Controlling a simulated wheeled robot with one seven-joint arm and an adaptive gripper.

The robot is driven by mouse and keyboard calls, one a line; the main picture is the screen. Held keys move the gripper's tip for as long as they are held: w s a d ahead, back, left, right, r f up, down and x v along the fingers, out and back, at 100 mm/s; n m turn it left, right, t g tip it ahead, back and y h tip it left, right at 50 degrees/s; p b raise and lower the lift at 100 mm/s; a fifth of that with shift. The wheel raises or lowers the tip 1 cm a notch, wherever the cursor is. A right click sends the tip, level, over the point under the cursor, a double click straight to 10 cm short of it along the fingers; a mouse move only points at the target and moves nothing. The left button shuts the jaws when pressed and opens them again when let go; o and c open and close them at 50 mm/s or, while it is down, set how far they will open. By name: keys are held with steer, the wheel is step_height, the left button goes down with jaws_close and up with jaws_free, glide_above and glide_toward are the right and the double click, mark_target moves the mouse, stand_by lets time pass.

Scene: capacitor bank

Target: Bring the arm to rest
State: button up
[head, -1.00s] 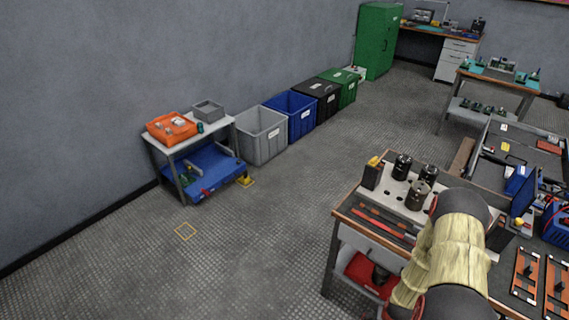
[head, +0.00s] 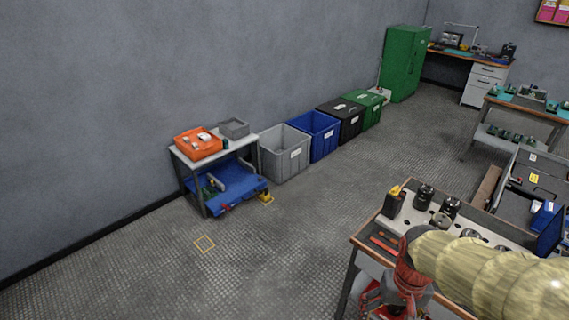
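My arm, in a tan ribbed sleeve with a red and grey end section, crosses the lower right of the head view. It passes in front of the near workbench (head: 362,247). My gripper (head: 394,301) is at the lower end of the arm, beside the bench's front edge and low in the picture. Its fingers are too small and overlapped by red parts to tell whether they are open or shut. I see nothing clearly held in it.
Black capacitors (head: 424,196) stand on the near bench close to my arm. A small table (head: 243,141) with an orange case (head: 198,144) stands by the wall. Grey (head: 284,153), blue (head: 314,136), black and green bins line the wall. The middle floor is clear.

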steer(key=s+a+r+n+t+p, duration=0.1)
steer(key=a+r+t, duration=0.2)
steer(key=r, duration=0.6)
steer(key=s+a+r+n+t+p, duration=0.1)
steer(key=a+r+n+t, duration=0.1)
steer(key=a+r, duration=0.3)
step_height(320, 180, up, 4)
steer(key=shift+r+t, duration=0.2)
steer(key=shift+t, duration=0.2)
